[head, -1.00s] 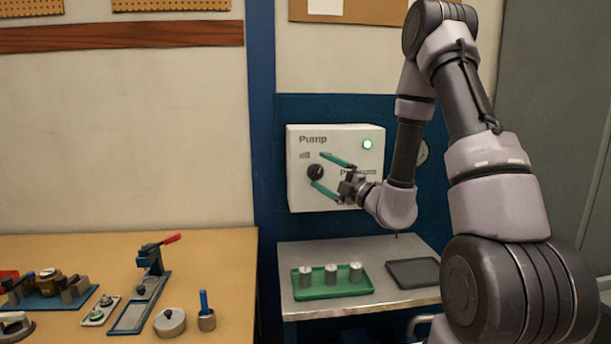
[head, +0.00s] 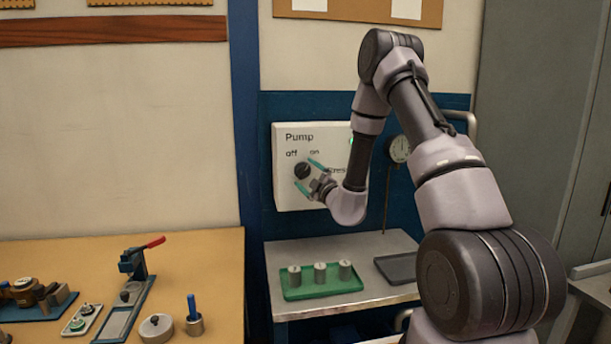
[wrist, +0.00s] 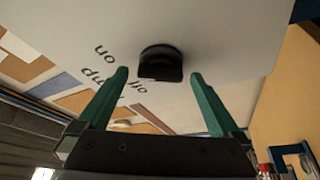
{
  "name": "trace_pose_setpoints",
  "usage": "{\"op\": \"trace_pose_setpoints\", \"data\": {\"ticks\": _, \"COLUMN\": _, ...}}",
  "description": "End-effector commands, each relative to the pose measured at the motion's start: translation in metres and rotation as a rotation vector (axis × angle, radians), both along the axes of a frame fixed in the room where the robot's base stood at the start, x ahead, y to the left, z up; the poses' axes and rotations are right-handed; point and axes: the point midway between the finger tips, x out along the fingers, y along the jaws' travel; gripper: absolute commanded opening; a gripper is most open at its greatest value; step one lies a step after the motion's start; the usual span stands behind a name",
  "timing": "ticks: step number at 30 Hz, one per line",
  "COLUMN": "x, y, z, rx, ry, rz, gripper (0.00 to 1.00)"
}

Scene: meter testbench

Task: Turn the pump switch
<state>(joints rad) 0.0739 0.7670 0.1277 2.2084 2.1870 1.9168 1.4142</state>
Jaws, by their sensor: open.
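The pump switch is a round black knob (head: 302,171) on a white panel (head: 292,201) marked "Pump", with "off" and "on" printed above the knob. In the wrist view the knob (wrist: 161,64) sits beyond and between the two green fingertips, apart from both. My gripper (head: 309,174) is open and empty, close in front of the panel, with one finger above right of the knob and one below it in the head view. A green light (head: 351,140) on the panel is partly hidden by my arm. The panel's lower right print is also partly covered.
A metal bench (head: 285,306) below the panel holds a green tray (head: 296,293) with several metal cylinders and a dark tray (head: 398,268). A round gauge (head: 400,148) is right of the panel. A wooden table (head: 215,262) with tools stands at left.

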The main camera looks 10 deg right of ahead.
Motion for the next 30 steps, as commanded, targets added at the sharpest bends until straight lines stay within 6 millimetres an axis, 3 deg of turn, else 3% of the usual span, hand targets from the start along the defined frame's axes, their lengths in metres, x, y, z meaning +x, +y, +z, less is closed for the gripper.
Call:
{"op": "trace_pose_setpoints", "data": {"ticks": 11, "x": 0.0066, "y": 0.0023, "z": 0.0014, "rx": 0.000, "ry": 0.001, "rz": 0.000, "gripper": 1.00}}
{"op": "trace_pose_setpoints", "data": {"ticks": 18, "x": 0.0064, "y": 0.0023, "z": 0.0013, "rx": 0.000, "ry": 0.001, "rz": 0.000, "gripper": 0.17}}
{"op": "trace_pose_setpoints", "data": {"ticks": 30, "x": 0.0064, "y": 0.0018, "z": 0.0017, "rx": -0.084, "ry": 0.001, "rz": 0.000, "gripper": 0.17}}
